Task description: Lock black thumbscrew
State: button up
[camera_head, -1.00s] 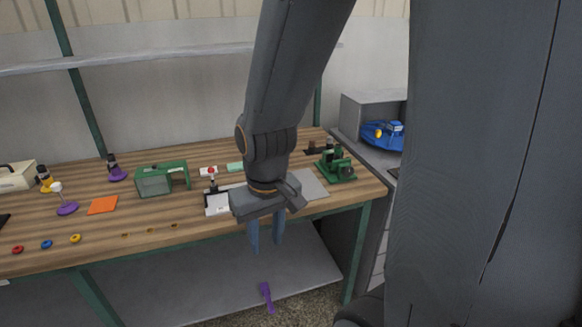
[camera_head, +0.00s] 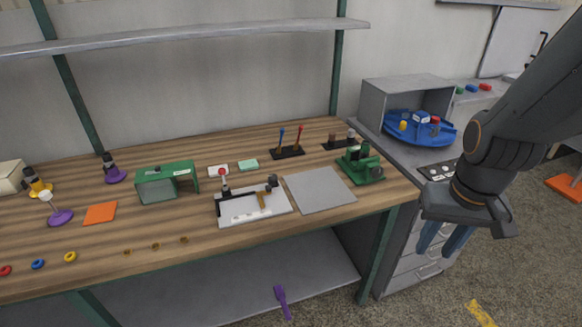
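My gripper (camera_head: 438,250) hangs at the right, beyond the bench's right end, with its two blue-grey fingers apart and nothing between them. A green device (camera_head: 362,168) with dark parts stands near the bench's right edge. I cannot tell for sure which dark part is the black thumbscrew, or whether it is locked. My gripper is well apart from both fixtures.
The wooden bench (camera_head: 120,232) also holds a grey mat (camera_head: 318,190), a green housing (camera_head: 166,183) and two upright levers (camera_head: 288,151). A grey cabinet with a blue tray (camera_head: 412,132) stands at the right. A purple tool (camera_head: 282,300) lies below.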

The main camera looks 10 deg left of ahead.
aim_at(273, 177)
jog(key=i, duration=1)
jog(key=u, duration=2.15)
